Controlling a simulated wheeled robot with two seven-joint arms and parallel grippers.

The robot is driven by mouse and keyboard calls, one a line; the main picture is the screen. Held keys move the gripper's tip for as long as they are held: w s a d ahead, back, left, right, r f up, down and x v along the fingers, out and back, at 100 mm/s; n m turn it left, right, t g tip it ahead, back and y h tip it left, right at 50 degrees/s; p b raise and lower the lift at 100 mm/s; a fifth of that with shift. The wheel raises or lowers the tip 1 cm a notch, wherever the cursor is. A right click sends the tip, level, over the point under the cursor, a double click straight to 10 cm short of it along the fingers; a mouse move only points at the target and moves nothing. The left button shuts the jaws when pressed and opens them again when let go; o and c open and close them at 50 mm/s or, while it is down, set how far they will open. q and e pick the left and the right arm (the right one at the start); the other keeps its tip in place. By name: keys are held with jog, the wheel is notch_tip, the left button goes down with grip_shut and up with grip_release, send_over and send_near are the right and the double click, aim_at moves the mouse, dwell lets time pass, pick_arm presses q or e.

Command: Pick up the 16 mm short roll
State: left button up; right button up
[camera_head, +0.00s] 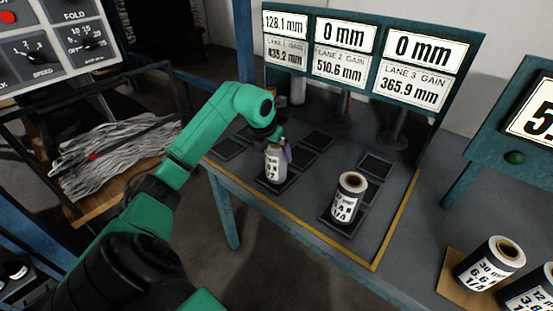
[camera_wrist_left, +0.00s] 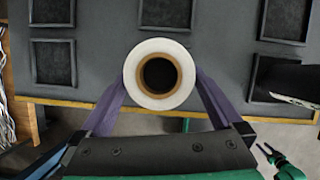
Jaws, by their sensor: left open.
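A small grey-white roll (camera_head: 273,168) stands upright on a dark square pad on the bench. Its label is too small to read surely, so I cannot confirm that it is the 16 mm one. My left gripper (camera_head: 277,149) is at its upper part, jaws open. In the left wrist view the roll's round top (camera_wrist_left: 160,52), with a brown core, lies between the two purple fingers of the left gripper (camera_wrist_left: 160,92). I cannot tell whether they touch it.
A second roll (camera_head: 345,205) stands on a pad to the right. Several pads are empty, such as one (camera_head: 375,166) at the back. A display board (camera_head: 367,60) stands behind. A yellow line (camera_head: 398,221) edges the bench.

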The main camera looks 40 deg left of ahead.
pick_arm(q)
jog(key=shift+x, duration=1.55)
jog(key=shift+r, duration=0.1)
jog(key=c, duration=1.3)
